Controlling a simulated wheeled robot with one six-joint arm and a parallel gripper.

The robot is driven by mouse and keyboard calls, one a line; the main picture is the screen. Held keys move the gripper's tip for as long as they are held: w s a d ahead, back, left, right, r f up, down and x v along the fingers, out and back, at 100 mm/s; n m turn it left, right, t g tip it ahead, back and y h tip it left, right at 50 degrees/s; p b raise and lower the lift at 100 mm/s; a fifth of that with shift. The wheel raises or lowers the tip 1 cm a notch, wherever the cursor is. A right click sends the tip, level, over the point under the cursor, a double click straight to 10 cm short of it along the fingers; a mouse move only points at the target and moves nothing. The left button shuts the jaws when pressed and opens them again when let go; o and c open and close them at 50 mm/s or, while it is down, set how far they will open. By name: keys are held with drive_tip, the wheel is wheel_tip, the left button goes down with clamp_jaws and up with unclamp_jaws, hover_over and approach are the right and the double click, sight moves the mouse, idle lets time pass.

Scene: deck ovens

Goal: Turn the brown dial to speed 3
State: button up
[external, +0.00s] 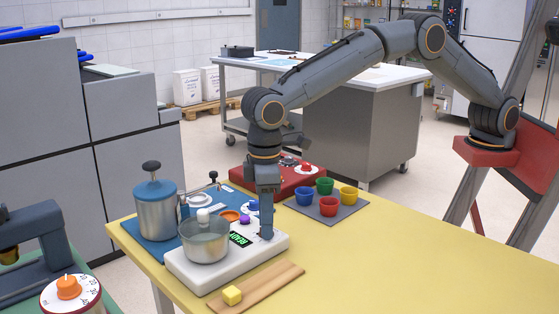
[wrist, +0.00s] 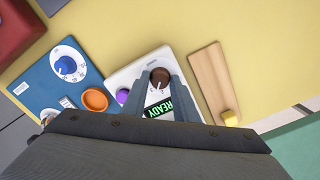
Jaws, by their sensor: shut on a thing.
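The brown dial (wrist: 159,78) sits on the white appliance (external: 183,270), which also shows in the wrist view (wrist: 125,77). My gripper (external: 267,232) points straight down at the appliance's right end. In the wrist view its two fingers lie on either side of the dial, and the gripper is shut on it. In the external view the fingers hide the dial. A green display reading READY (wrist: 157,108) is beside the dial. The dial's scale is too small and partly covered, so I cannot tell which speed it points to.
A glass pot (external: 205,242) stands on the appliance, with a purple knob (wrist: 123,96) near the display. A wooden board (wrist: 209,78) with a yellow cube (wrist: 230,118) lies beside it. A blue unit with a blue dial (wrist: 66,66) and coloured cups (external: 325,186) stand nearby.

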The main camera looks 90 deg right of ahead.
drive_tip(key=shift+r+m, duration=0.1)
drive_tip(key=shift+m, duration=1)
drive_tip(key=o, duration=1.1)
drive_tip(key=shift+c, duration=0.2)
wheel_tip(320, 180, up, 7)
drive_tip(key=shift+f+b, duration=0.1)
drive_tip(key=shift+b, duration=0.5)
drive_tip(key=shift+r, duration=0.5)
